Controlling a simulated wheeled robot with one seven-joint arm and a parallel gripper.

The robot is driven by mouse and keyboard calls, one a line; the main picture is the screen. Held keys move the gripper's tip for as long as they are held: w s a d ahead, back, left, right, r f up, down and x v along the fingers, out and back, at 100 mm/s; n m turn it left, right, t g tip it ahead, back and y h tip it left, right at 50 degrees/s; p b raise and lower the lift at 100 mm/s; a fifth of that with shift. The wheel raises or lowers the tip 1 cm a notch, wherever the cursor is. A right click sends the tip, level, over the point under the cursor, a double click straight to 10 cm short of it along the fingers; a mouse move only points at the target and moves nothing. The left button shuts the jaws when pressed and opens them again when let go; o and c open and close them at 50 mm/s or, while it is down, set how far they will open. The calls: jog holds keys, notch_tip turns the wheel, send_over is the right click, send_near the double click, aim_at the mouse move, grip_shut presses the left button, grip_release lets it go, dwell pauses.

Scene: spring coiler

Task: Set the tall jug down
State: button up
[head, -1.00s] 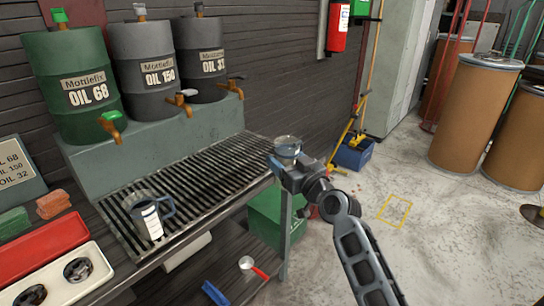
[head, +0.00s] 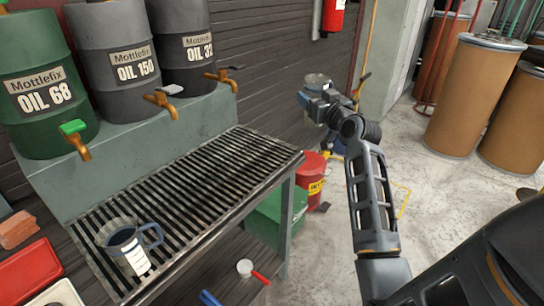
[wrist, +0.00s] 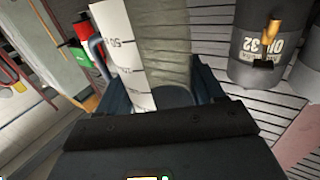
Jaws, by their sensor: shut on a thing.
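My gripper (head: 316,100) is shut on the tall jug (head: 317,80), beyond the right end of the slatted bench. In the head view only the jug's clear upper part shows. The wrist view shows the jug (wrist: 135,55) between the fingers, with a white scale strip with dark marks, a see-through wall and a blue handle on its left. Its base is hidden. A second clear jug (head: 122,240) with a blue handle and white strip stands on the slatted drip grate (head: 205,180), at its front left, apart from my gripper.
Three oil drums with taps, OIL 68 (head: 38,88), OIL 150 (head: 112,55) and OIL 32 (head: 182,45), stand behind the grate. The grate's middle and right are clear. A red can (head: 312,175) and green box (head: 268,220) are below. Brown drums (head: 470,95) stand right.

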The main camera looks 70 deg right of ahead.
jog(key=shift+w+a+f+p, duration=0.55)
jog(key=shift+w+a+f, duration=0.55)
jog(key=shift+w+f, duration=0.6)
jog(key=shift+w+a+f+p, duration=0.6)
jog(key=shift+w+a+f, duration=0.5)
jog(key=shift+w+f, duration=0.6)
jog(key=shift+w+a+f+p, duration=0.55)
jog(key=shift+w+a+f, duration=0.55)
jog(key=shift+w+f, duration=0.6)
jog(key=shift+s+f, duration=0.2)
jog(key=shift+f, duration=0.05)
jog(key=shift+f, duration=0.15)
jog(key=o, duration=1.1)
jog(key=shift+o, duration=0.2)
jog(key=b+v, duration=0.1)
jog(key=v, duration=0.7)
